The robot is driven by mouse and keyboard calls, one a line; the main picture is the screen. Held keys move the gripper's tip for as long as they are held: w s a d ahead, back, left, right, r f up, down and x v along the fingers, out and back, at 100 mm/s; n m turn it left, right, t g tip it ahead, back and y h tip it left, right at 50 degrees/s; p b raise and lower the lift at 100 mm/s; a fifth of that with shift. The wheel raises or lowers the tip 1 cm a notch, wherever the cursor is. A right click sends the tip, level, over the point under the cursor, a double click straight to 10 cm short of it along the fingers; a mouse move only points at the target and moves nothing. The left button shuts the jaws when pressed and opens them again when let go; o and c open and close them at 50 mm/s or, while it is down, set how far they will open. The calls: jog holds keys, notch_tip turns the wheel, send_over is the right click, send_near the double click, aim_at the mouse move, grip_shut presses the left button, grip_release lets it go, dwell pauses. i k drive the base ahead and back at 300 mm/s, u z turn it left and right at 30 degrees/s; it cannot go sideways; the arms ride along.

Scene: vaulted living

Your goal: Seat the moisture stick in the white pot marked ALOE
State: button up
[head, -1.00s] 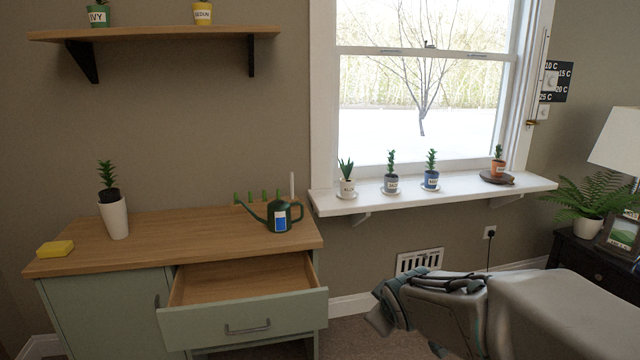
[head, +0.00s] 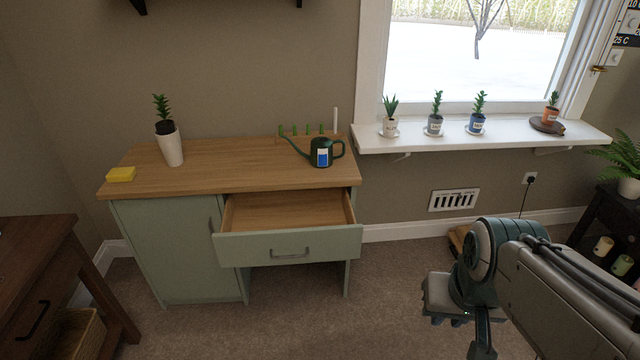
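The white pot (head: 390,129) stands on a saucer at the left end of the windowsill, with a spiky green plant in it; its label is too small to read clearly now. At the back right of the sideboard is a low wooden rack (head: 280,140) with several short green pegs. A taller thin white stick (head: 336,119) stands upright at its right end; I cannot tell whether this is the moisture stick. My gripper (head: 462,335) is low at the right, over the carpet, far from the pot and rack. Its fingers are not clear and I see nothing held.
A dark green watering can (head: 321,153) stands in front of the rack. The sideboard's drawer (head: 290,243) is open. A white plant pot (head: 170,148) and yellow sponge (head: 121,174) are at left. Other potted plants line the windowsill (head: 500,138). Carpet before the sideboard is clear.

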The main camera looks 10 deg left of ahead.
aim_at(390, 121)
jog(key=u, duration=2)
jog(key=i, duration=2.55)
jog(key=z, duration=3.05)
